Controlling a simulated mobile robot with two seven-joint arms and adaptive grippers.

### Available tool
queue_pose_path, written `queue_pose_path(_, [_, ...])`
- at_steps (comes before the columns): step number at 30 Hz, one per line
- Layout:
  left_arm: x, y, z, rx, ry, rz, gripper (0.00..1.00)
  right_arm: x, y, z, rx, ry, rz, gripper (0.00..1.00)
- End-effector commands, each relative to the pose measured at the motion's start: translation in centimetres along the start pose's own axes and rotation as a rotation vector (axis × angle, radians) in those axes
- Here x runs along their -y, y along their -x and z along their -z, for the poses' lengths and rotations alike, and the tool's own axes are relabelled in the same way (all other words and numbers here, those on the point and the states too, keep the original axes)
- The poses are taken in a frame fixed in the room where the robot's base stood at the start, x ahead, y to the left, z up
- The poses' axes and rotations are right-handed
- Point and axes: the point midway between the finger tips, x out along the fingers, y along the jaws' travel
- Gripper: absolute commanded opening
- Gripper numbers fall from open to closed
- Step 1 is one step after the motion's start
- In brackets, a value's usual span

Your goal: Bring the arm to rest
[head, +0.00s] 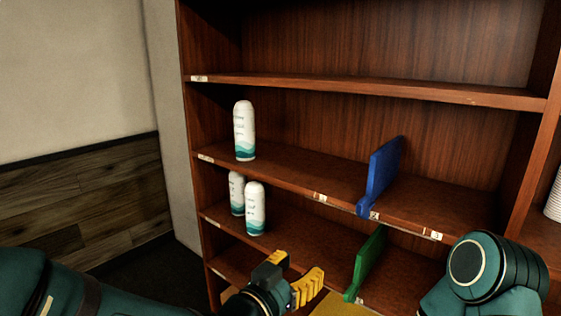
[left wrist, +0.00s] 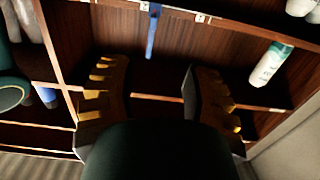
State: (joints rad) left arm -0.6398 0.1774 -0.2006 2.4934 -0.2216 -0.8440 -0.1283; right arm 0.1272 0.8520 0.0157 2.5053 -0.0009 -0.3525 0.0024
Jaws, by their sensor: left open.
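My left gripper (head: 296,269) is in front of the lower shelves in the head view, with its yellow-padded fingers apart. In the left wrist view its two fingers (left wrist: 154,72) stand wide apart with nothing between them. The left arm reaches in from the lower left. A teal link of my right arm (head: 490,275) shows at the lower right; the right gripper is out of view.
A wooden shelf unit (head: 360,90) fills the view. One white bottle (head: 244,130) stands on the middle shelf, two bottles (head: 255,208) below. A blue divider (head: 382,172) and a green divider (head: 367,260) stand right. White cups (head: 555,198) show at the right edge.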

Motion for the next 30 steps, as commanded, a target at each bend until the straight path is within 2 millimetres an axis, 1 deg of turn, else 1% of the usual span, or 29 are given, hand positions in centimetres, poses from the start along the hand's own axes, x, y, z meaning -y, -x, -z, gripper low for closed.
queue_pose_path(1, [1.1, -0.3, -2.6, 0.067, 0.022, 0.023, 0.48, 0.0, 0.0, 0.1, -0.002, 0.000, 0.000, 0.47])
queue_pose_path(5, [3.1, -0.4, -8.2, 0.221, 0.085, 0.075, 0.48, 0.0, 0.0, 0.1, -0.002, -0.001, 0.000, 0.47])
queue_pose_path(6, [3.7, -0.2, -10.2, 0.271, 0.108, 0.091, 0.48, -0.1, 0.0, 0.1, -0.002, -0.001, -0.001, 0.47])
queue_pose_path(8, [4.7, 0.2, -13.3, 0.356, 0.150, 0.120, 0.48, -0.1, 0.0, 0.1, -0.002, -0.001, -0.001, 0.47])
queue_pose_path(9, [5.3, 0.7, -15.6, 0.416, 0.183, 0.139, 0.48, 0.0, 0.0, 0.1, -0.002, -0.001, -0.001, 0.47])
queue_pose_path(10, [5.7, 1.1, -17.4, 0.462, 0.210, 0.153, 0.48, 0.0, 0.0, 0.1, -0.002, -0.001, 0.000, 0.47])
queue_pose_path(11, [6.1, 1.6, -19.2, 0.509, 0.238, 0.170, 0.48, 0.0, 0.0, 0.1, -0.002, 0.000, 0.000, 0.47])
queue_pose_path(12, [6.5, 2.5, -21.6, 0.575, 0.279, 0.190, 0.48, 0.0, 0.0, 0.1, -0.001, 0.000, 0.000, 0.47])
queue_pose_path(14, [6.9, 3.9, -25.2, 0.672, 0.346, 0.220, 0.48, 0.0, 0.0, 0.1, -0.001, 0.000, 0.000, 0.47])
queue_pose_path(15, [7.1, 5.0, -27.5, 0.736, 0.394, 0.240, 0.48, 0.0, 0.0, 0.1, -0.001, 0.000, 0.000, 0.47])
queue_pose_path(17, [7.0, 6.9, -30.8, 0.831, 0.469, 0.266, 0.48, 0.0, 0.0, 0.1, -0.002, 0.000, 0.000, 0.47])
queue_pose_path(18, [6.8, 8.1, -32.8, 0.890, 0.519, 0.282, 0.48, 0.0, 0.0, 0.1, -0.002, 0.000, 0.000, 0.47])
queue_pose_path(19, [6.6, 9.1, -34.2, 0.932, 0.556, 0.293, 0.48, 0.0, 0.0, 0.1, -0.002, 0.000, 0.000, 0.47])
queue_pose_path(21, [5.9, 11.1, -36.9, 1.018, 0.639, 0.315, 0.48, 0.0, 0.0, 0.1, -0.002, 0.000, 0.000, 0.47])
queue_pose_path(24, [4.8, 13.3, -39.5, 1.111, 0.734, 0.333, 0.48, 0.0, 0.0, 0.1, -0.001, 0.000, 0.000, 0.47])
queue_pose_path(27, [4.0, 14.7, -40.8, 1.164, 0.793, 0.344, 0.48, 0.0, 0.0, 0.1, -0.001, 0.000, 0.000, 0.47])
queue_pose_path(30, [3.6, 15.2, -41.3, 1.185, 0.817, 0.348, 0.48, 0.0, 0.0, 0.1, -0.001, 0.000, 0.000, 0.47])
